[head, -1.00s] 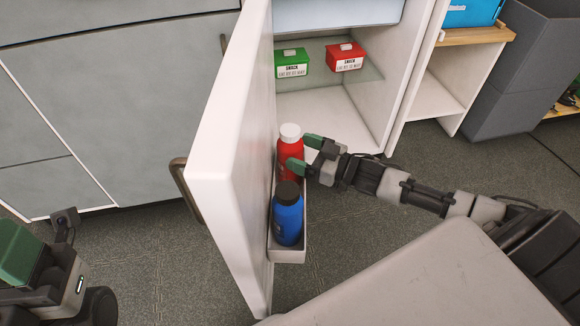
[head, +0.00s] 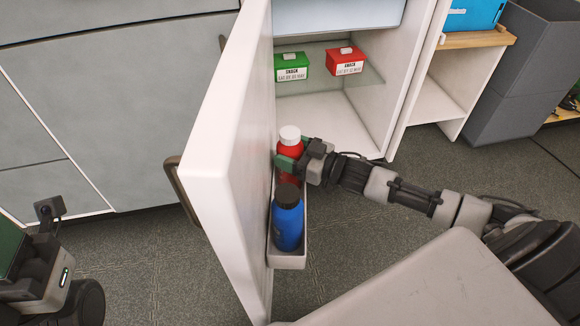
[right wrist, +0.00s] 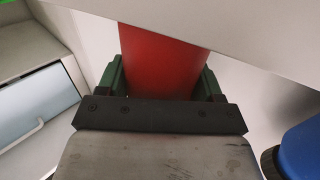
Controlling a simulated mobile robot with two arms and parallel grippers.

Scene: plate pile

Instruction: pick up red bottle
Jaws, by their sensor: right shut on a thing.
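The red bottle (head: 290,139) with a white cap stands in the narrow white shelf on the inside of the open door. My right gripper (head: 290,163) is shut on it from the right, just below its neck. In the right wrist view the red bottle (right wrist: 163,62) sits between the two green fingers. The bottle's lower part is hidden behind my gripper and the blue bottle. My left gripper (head: 14,262) is at the lower left edge, away from the bottle; its fingertips are cut off.
A blue bottle (head: 288,219) with a black cap stands in front in the same door shelf (head: 288,261). The white door (head: 228,165) stands open to the left. Green (head: 291,67) and red (head: 346,62) snack boxes sit on a glass shelf inside.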

